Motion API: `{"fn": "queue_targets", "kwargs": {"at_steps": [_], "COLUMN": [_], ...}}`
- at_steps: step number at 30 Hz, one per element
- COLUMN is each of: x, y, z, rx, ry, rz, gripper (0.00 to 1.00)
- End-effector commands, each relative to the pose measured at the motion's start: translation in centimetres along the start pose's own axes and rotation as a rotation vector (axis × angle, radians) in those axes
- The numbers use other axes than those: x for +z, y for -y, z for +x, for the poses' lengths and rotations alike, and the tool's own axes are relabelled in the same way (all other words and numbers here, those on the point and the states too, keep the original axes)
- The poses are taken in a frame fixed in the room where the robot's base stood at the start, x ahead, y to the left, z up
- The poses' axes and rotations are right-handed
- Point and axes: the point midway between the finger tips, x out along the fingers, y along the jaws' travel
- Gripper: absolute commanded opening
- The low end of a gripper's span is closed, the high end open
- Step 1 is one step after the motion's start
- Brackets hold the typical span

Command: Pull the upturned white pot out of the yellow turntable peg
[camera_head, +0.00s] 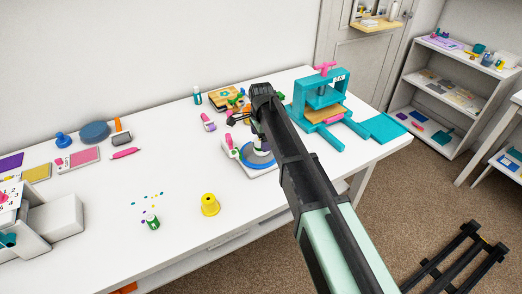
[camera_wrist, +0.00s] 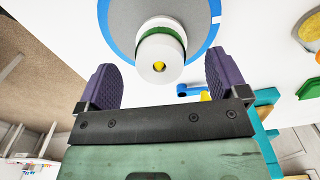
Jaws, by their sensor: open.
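The white pot (camera_wrist: 160,44) has a green band. Its round white end faces the wrist camera, with a small yellow spot, likely the peg, at its centre. It stands over the grey turntable (camera_wrist: 122,18) with a blue rim, which also shows in the head view (camera_head: 259,161). My gripper (camera_wrist: 160,66) is open, its two purple fingers apart to the left and right of the pot in the wrist view. I see no finger touching it; the depth between them is unclear. In the head view my arm hides part of the pot (camera_head: 262,144).
A teal press (camera_head: 322,98) stands right of the turntable. A pink-handled item (camera_head: 230,146) is close on its left. A yellow pot (camera_head: 210,205) and a small green-and-white jar (camera_head: 152,221) stand toward the table's front. The table's middle left is mostly clear.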

Motion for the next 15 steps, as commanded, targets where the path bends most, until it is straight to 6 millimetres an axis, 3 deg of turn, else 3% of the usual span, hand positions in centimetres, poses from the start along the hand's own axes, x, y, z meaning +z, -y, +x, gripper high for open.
{"fn": "queue_targets", "kwargs": {"at_steps": [1, 5, 13, 15], "x": [0.1, 0.1, 0.1, 0.1], "y": [0.0, 0.1, 0.1, 0.1], "z": [1.9, 4.3, 4.1, 4.1], "rx": [0.0, 0.0, 0.0, 0.0], "ry": [0.0, 0.0, 0.0, 0.0], "rz": [0.0, 0.0, 0.0, 0.0], "gripper": [0.92, 0.92, 0.92, 0.81]}}
